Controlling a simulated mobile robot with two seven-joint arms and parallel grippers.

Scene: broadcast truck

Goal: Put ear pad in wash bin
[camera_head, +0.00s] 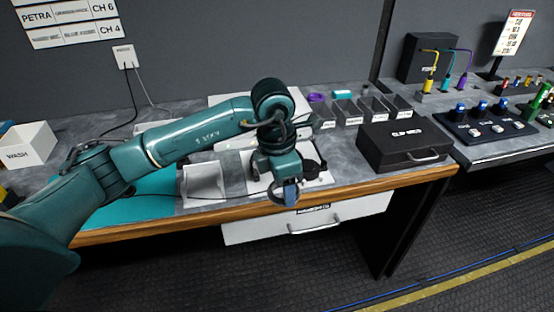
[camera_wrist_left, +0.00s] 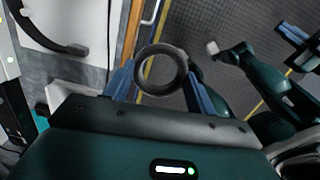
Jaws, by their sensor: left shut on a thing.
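My left gripper (camera_head: 286,195) hangs above the front edge of the workbench, near its middle. Its blue fingers (camera_wrist_left: 160,78) are shut on the ear pad (camera_wrist_left: 143,83), a dark grey ring, which shows clearly between them in the left wrist view. In the head view the gripper mostly hides the pad. The wash bin (camera_head: 27,146), a white open box labelled WASH, stands at the bench's far left, well away from the gripper. Part of my right arm (camera_wrist_left: 285,85) shows at the right of the left wrist view; its jaw opening is unclear.
A black case (camera_head: 402,147) stands on the bench's right end. Several small labelled grey bins (camera_head: 350,113) line the back. A teal mat (camera_head: 150,200) lies at left, partly under my left arm. A white drawer (camera_head: 310,222) is below the bench's front edge.

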